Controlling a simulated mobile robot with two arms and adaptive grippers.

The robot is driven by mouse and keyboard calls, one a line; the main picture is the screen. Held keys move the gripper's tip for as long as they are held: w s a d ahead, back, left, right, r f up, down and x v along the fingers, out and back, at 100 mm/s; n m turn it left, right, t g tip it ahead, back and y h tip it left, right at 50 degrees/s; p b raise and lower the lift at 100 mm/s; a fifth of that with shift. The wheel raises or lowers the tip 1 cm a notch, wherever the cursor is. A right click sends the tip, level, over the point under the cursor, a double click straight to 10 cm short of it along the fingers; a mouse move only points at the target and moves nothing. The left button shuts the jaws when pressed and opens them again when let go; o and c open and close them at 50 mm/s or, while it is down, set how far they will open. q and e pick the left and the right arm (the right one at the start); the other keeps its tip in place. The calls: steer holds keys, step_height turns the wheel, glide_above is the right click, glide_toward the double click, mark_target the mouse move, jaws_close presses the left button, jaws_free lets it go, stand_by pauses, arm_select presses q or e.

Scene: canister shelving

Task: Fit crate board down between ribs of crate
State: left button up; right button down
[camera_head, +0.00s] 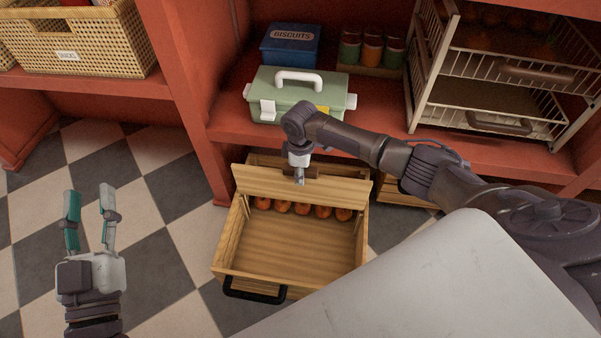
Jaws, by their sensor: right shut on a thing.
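The wooden crate (232,235) stands on the floor in front of the red shelf, with a black handle (255,290) on its near side. The light wooden crate board (262,186) spans the crate's width near its far end, with its top edge above the rim. My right gripper (300,179) is shut on the board at a dark grip piece near the middle of its top. My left gripper (90,205) is open and empty over the floor at the left.
Several orange-red fruits (283,206) lie in a row in the crate below the board. A green box (297,91), a blue biscuit tin (291,45) and jars (372,50) stand on the shelf behind. A wire rack (480,90) is at right. The checkered floor at left is free.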

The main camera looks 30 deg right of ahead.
arm_select(q)
steer(key=shift+f, duration=0.1)
steer(key=shift+w+a+f+g+p, duration=0.1)
steer(key=shift+f+g+p, duration=0.05)
steer(key=shift+f+g, duration=0.4)
steer(key=shift+w+f+g+p, duration=0.15)
steer(key=shift+f+g, duration=0.2)
steer(key=shift+f, duration=0.4)
steer(key=shift+f+y, duration=0.3)
steer(key=shift+f, duration=0.05)
steer(key=shift+s+a+f+g+y+p, duration=0.1)
steer(key=shift+a+f+g+y+p, duration=0.15)
steer(key=shift+f+g, duration=0.45)
steer(key=shift+s+a+f+g+y+p, duration=0.1)
steer(key=shift+f+g+y+p, duration=0.1)
steer(key=shift+f+g, duration=0.5)
steer(key=shift+f, duration=0.25)
steer(key=shift+w+d+r+t+h+b, duration=0.15)
steer(key=shift+r+t+h+b, duration=0.1)
steer(key=shift+r+t, duration=0.4)
steer(key=shift+w+d+r+t+h+b, duration=0.1)
steer(key=shift+d+r+t+h+b, duration=0.1)
steer(key=shift+r+t, duration=0.45)
arm_select(e)
steer(key=shift+f, duration=0.6)
arm_select(q)
steer(key=shift+s+r, duration=0.1)
steer(key=shift+r, duration=0.55)
arm_select(e)
steer(key=shift+f, duration=0.2)
